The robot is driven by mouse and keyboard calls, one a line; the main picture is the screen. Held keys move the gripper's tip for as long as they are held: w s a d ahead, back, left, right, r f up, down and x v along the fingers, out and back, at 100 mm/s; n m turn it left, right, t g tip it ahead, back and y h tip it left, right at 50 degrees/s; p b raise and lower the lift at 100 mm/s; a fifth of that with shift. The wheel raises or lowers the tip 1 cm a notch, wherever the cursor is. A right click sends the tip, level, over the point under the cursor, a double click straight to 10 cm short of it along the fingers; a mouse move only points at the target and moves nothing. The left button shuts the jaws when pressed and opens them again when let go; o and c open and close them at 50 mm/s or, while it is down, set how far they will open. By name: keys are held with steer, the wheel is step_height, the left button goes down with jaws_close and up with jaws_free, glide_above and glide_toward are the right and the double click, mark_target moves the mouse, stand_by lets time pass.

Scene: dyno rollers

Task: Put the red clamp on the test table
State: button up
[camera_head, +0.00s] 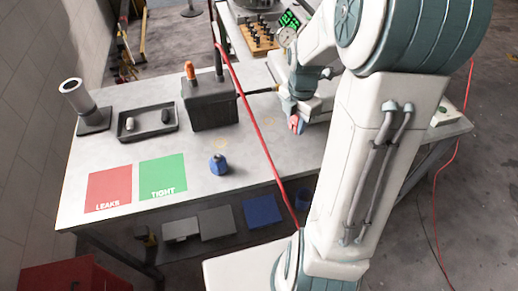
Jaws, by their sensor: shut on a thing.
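The test table (235,165) is a light-topped bench with a red "LEAKS" square (110,188) and a green "TIGHT" square (162,176) at its front left. My gripper (295,119) is over the right part of the tabletop, small in view and partly hidden by my arm. It is shut on a small red thing, apparently the red clamp (296,125), of which only a bit shows. I cannot tell whether the clamp touches the tabletop.
A dark box (209,107) with an orange-topped part, a black tray (148,123), a grey cylinder on a stand (77,97) and a blue fitting (218,165) stand on the table. A red hose (262,140) crosses the view. Bare tabletop lies around the blue fitting.

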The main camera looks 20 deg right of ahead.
glide_above(260, 158)
step_height(260, 158, down, 6)
steer(key=shift+f+p, duration=0.1)
steer(key=shift+p, duration=0.2)
steer(key=shift+f, duration=1.9)
steer(key=shift+f, duration=0.2)
steer(key=o, duration=1)
steer(key=shift+r, duration=0.2)
